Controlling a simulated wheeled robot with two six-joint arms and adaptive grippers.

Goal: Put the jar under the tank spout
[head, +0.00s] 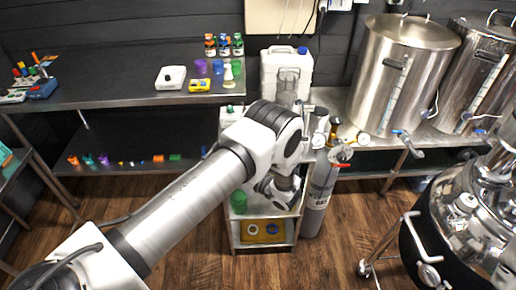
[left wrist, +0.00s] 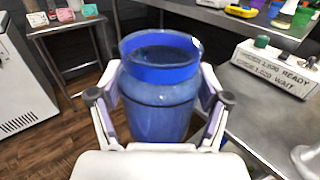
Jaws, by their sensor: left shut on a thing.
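In the left wrist view my left gripper (left wrist: 160,100) is shut on a translucent blue jar (left wrist: 160,112), one finger on each side. The jar is upright, its round mouth open towards the camera. My right gripper is not in view.
A READY/WAIT sign box (left wrist: 280,68) stands beside the held jar. A grey gas cylinder (head: 322,195) stands between the cart (head: 292,228) and the tank bench. A white canister (head: 286,62) is behind my arm. A shiny wheeled vessel (head: 470,215) fills the right foreground.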

